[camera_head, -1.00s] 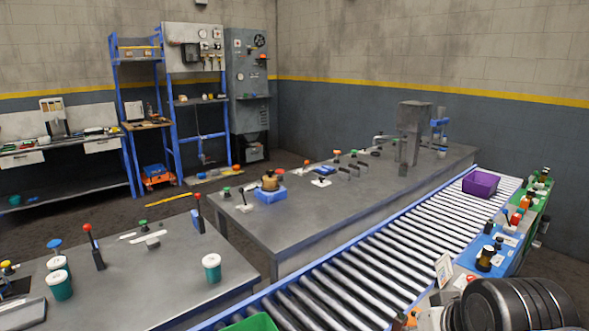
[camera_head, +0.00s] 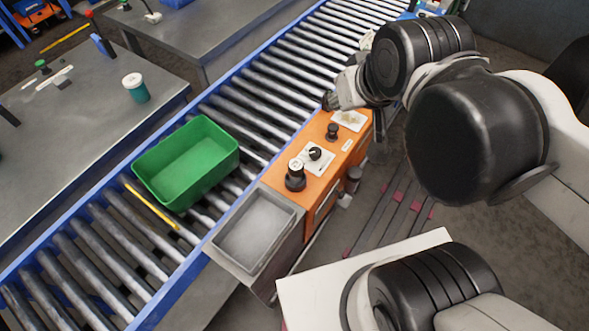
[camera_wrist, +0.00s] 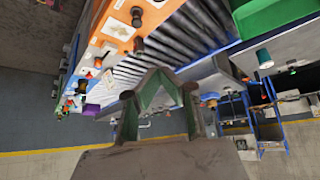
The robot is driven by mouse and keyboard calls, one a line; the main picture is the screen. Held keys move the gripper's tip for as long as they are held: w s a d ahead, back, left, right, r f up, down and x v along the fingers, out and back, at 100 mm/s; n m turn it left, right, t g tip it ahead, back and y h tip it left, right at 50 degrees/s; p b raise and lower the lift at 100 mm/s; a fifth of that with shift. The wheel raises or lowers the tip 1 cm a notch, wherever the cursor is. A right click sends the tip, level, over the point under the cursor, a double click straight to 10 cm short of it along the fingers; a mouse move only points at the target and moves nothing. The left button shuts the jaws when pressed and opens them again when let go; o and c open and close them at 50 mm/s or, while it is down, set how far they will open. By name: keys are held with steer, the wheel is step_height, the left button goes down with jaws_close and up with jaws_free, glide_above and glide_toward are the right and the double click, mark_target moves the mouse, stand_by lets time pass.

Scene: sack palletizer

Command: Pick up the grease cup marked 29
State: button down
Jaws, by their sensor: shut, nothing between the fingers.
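A teal cup with a white lid (camera_head: 135,87) stands upright on the grey table at the left in the head view. It also shows at the right in the wrist view (camera_wrist: 264,58). A black cup-like piece with a pale top (camera_head: 296,172) stands on the orange panel. I cannot read 29 on either. My gripper (camera_wrist: 157,76) is shut and empty in the wrist view, its fingertips meeting. It is held in the air, apart from the cups. In the head view, my arm partly hides the gripper near the far end of the orange panel.
A green bin (camera_head: 187,163) sits on the roller conveyor (camera_head: 95,237) beside a yellow strip. A grey tray (camera_head: 257,233) adjoins the orange panel (camera_head: 333,183), which carries black knobs. The grey table (camera_head: 60,150) has much bare surface.

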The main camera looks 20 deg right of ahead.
steer(key=c, duration=1.2)
jaws_free()
steer(key=shift+c, duration=0.2)
